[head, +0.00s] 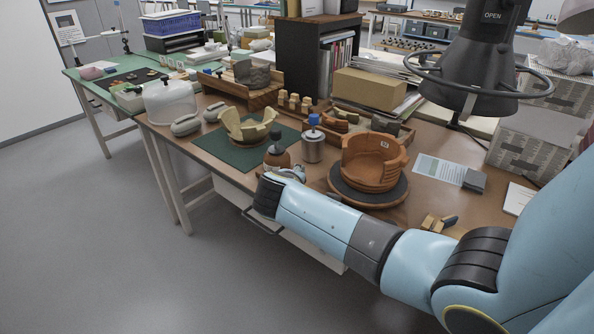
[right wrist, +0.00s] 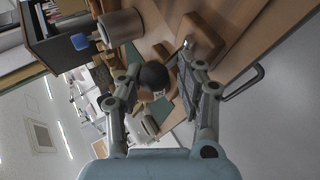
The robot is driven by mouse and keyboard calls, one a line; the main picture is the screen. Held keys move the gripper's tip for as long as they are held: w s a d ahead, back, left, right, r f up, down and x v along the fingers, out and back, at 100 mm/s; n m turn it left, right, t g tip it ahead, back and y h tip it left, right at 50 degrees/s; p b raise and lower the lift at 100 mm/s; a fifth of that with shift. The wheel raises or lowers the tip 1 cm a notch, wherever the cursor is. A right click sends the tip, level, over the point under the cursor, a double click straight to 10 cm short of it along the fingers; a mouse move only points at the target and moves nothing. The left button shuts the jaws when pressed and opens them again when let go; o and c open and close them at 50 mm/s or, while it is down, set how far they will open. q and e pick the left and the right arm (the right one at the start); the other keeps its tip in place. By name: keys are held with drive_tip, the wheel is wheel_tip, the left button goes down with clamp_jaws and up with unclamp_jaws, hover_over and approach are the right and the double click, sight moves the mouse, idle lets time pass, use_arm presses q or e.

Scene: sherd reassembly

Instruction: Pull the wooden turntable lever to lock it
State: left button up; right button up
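The round turntable (head: 345,186) with its dark top stands near the table's front edge and bears a partly rebuilt orange-brown pot (head: 372,164). I cannot clearly make out the wooden lever. A brown piece with a dark round knob (head: 277,151) stands left of the turntable, just behind my right gripper (head: 289,173). In the right wrist view, my right gripper (right wrist: 158,70) has its fingers spread, with a dark ball (right wrist: 153,76) showing between them. Whether the fingers touch it is unclear. A brown wooden block (right wrist: 205,38) shows by one finger. My left gripper is out of view.
A green mat (head: 216,151) with a pale sherd bowl (head: 248,126) lies left. A small wooden piece with a dark end (head: 432,222) lies right of the turntable, near my forearm.

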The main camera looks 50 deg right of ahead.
drive_tip(key=shift+o, duration=1.3)
drive_tip(key=shift+w+d+r, duration=0.15)
drive_tip(key=shift+d, duration=0.05)
drive_tip(key=shift+a, duration=0.2)
drive_tip(key=v, duration=1.1)
drive_tip(key=shift+s+a+r, duration=0.2)
drive_tip(key=shift+s+r, duration=0.05)
